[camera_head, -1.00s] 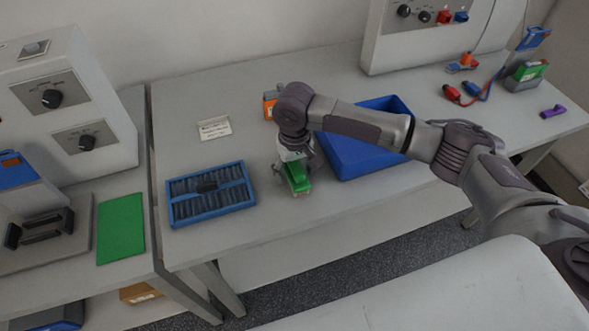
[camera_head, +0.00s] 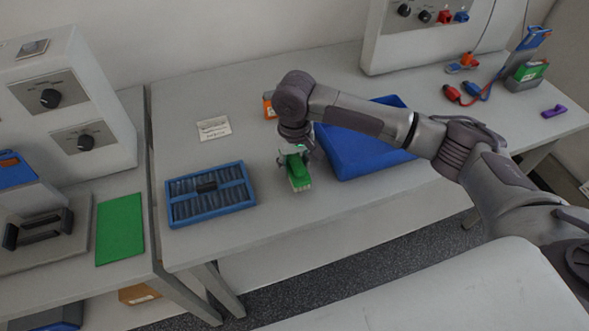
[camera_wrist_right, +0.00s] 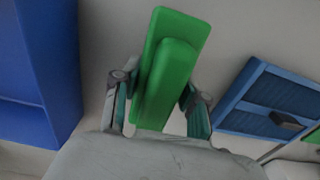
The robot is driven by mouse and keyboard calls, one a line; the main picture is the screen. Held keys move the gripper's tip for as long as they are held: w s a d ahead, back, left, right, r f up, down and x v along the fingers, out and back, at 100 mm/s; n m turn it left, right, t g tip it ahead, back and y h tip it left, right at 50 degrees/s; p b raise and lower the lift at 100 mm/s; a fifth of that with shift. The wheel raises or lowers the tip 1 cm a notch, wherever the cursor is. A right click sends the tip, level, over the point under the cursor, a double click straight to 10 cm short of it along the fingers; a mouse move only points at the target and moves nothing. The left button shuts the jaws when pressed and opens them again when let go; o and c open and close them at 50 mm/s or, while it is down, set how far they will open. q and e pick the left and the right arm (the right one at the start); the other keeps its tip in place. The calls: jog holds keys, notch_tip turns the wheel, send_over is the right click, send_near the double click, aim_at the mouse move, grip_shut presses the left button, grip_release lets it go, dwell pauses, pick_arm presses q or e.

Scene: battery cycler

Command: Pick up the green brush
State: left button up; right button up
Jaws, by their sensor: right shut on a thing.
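The green brush (camera_head: 298,171) is held below my right wrist in the head view, between the blue tray and the blue bin. It shows large in the right wrist view (camera_wrist_right: 171,70), with one finger on each side of it. My right gripper (camera_head: 296,158) is shut on the brush; in the wrist view its fingers (camera_wrist_right: 160,100) press against the brush's sides. The pale bristle end shows at the lower front of the brush in the head view. Whether the brush touches the table is hard to tell. My left gripper is not in view.
A blue slotted tray (camera_head: 170,211) lies to the left of the brush, and a blue bin (camera_head: 362,165) stands to its right. A small white sign (camera_head: 214,128) and an orange item (camera_head: 268,106) are behind. The table front is clear.

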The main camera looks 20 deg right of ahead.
jog(key=shift+w+r, duration=0.1)
jog(key=shift+r, duration=0.8)
jog(key=s+d+r+b, duration=0.1)
jog(key=s+d+r, duration=0.6)
jog(key=s+d, duration=0.1)
jog(key=shift+d, duration=0.3)
